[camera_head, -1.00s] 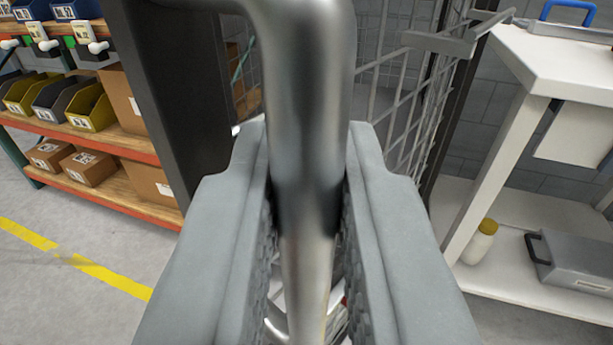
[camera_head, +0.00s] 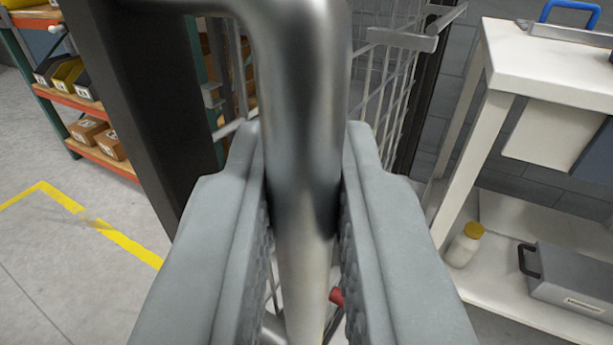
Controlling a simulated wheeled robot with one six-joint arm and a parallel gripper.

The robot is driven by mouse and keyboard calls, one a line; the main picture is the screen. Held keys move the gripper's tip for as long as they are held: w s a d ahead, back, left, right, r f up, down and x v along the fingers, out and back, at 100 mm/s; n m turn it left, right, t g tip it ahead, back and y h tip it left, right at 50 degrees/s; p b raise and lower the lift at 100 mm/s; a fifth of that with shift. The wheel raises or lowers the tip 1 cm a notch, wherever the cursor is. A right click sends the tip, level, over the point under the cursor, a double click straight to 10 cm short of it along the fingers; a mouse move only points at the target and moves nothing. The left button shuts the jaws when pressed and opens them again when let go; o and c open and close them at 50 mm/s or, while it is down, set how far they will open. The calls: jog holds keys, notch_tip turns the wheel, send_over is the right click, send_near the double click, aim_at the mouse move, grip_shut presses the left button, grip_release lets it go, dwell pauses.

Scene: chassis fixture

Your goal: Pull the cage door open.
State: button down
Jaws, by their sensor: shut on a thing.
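A shiny metal bar handle (camera_head: 300,110) stands upright in the middle of the view and bends to the left at its top. My gripper (camera_head: 305,200) is shut on it, with one grey finger on each side. A dark frame post (camera_head: 135,100) beside the handle on the left appears to be part of the cage door. The wire mesh (camera_head: 385,85) of the cage shows behind and to the right of the handle. The handle and fingers hide much of what lies behind them.
A white workbench (camera_head: 555,70) stands close on the right, with a bottle (camera_head: 464,245) and a grey case (camera_head: 575,280) on its lower shelf. Shelving with bins and boxes (camera_head: 88,132) is at the left. The floor with a yellow line (camera_head: 110,230) is clear at lower left.

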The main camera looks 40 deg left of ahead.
jog(key=shift+r, duration=0.1)
jog(key=c, duration=1.5)
grip_release()
jog(key=v, duration=1.7)
jog(key=shift+s+d, duration=0.1)
jog(key=shift+s, duration=0.05)
